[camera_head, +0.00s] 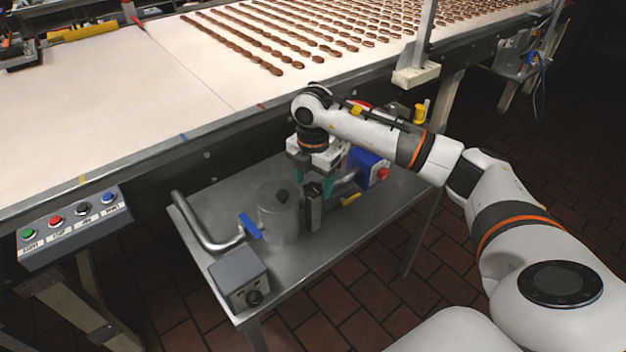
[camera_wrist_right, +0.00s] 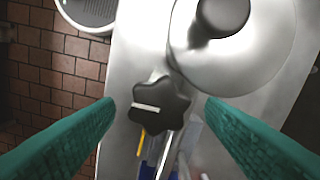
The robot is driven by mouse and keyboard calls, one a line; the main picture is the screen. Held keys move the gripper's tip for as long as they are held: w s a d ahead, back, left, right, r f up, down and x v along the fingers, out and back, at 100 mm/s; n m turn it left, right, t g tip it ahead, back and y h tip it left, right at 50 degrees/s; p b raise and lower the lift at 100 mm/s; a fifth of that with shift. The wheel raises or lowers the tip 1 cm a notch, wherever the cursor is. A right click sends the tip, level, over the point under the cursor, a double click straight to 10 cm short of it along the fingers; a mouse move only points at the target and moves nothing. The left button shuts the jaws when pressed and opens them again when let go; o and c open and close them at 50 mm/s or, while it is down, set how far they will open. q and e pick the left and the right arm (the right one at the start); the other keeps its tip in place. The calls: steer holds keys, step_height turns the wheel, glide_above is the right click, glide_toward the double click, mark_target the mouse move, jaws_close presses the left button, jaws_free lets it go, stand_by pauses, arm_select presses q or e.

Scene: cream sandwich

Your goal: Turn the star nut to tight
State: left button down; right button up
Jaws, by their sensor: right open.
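The star nut (camera_wrist_right: 158,104) is a black lobed knob with a white line on its top, in the right wrist view. In the head view the star nut (camera_head: 313,189) sits on top of a grey upright block beside a metal canister (camera_head: 279,212). My right gripper (camera_wrist_right: 158,108) is open, with its two green fingers apart on either side of the star nut. In the head view my right gripper (camera_head: 313,180) hangs just above and behind the nut. I cannot tell whether a finger touches it. My left gripper is not in view.
The metal side table (camera_head: 215,210) also bears a blue-handled valve (camera_head: 250,227), a grey box with a black knob (camera_head: 239,278) and a blue box with a red button (camera_head: 367,165). The conveyor (camera_head: 130,95) with rows of biscuits runs behind. A button panel (camera_head: 75,222) stands at left.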

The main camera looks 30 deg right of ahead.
mark_target(313, 187)
steer(key=shift+r, duration=0.1)
step_height(313, 187, up, 12)
steer(key=b, duration=0.1)
steer(key=shift+b, duration=0.35)
stand_by(0.5)
